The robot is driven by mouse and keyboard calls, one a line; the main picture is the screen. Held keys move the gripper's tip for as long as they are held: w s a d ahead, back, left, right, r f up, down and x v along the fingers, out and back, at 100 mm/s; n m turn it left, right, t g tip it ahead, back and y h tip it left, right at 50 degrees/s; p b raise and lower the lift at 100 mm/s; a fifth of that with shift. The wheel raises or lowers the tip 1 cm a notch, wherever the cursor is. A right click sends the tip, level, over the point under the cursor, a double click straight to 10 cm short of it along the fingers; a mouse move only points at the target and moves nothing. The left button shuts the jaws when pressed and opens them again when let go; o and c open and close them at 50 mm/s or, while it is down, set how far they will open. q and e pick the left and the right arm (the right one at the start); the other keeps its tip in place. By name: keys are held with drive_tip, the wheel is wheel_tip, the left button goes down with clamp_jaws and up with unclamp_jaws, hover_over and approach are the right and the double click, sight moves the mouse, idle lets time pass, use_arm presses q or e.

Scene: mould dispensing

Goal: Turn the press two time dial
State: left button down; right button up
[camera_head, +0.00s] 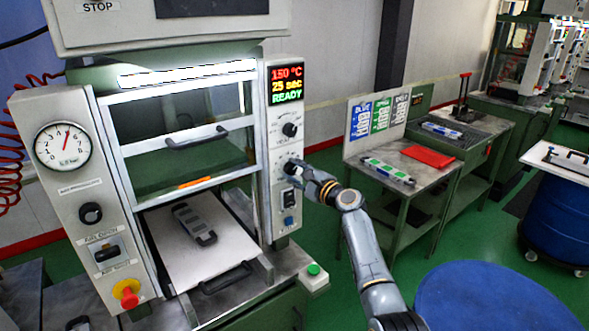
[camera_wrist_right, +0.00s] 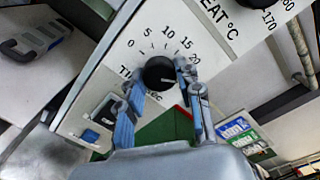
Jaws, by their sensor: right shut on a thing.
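The press (camera_head: 285,210) stands at left, its display (camera_head: 286,86) reading 150 °C, 25 sec, READY. The time dial, a black round knob, sits on its right panel below the heat dial (camera_head: 290,129). In the right wrist view the time dial (camera_wrist_right: 159,73) shows with a scale of 0, 5, 10, 15, 20 around it. My right gripper (camera_head: 297,167) is at this panel and largely covers the dial in the head view. In the wrist view its two fingers (camera_wrist_right: 160,80) are on either side of the knob, shut on it. The knob's pointer mark is hard to see. My left gripper is not in view.
Below the time dial are a black switch (camera_head: 289,198) and a blue button (camera_head: 289,221). A mould (camera_head: 186,214) lies on the press's lower plate (camera_head: 165,250). A side table (camera_head: 390,150) with coloured signs stands right of the press. A blue drum (camera_head: 490,300) is at front right.

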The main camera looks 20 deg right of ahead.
drive_tip(key=shift+f+m, duration=0.1)
drive_tip(key=shift+m, duration=0.2)
drive_tip(key=o, duration=1.2)
drive_tip(key=shift+c, duration=0.2)
drive_tip(key=shift+s, duration=0.15)
drive_tip(key=v, duration=1.1)
drive_tip(key=shift+s, duration=0.4)
drive_tip(key=shift+d, duration=0.15)
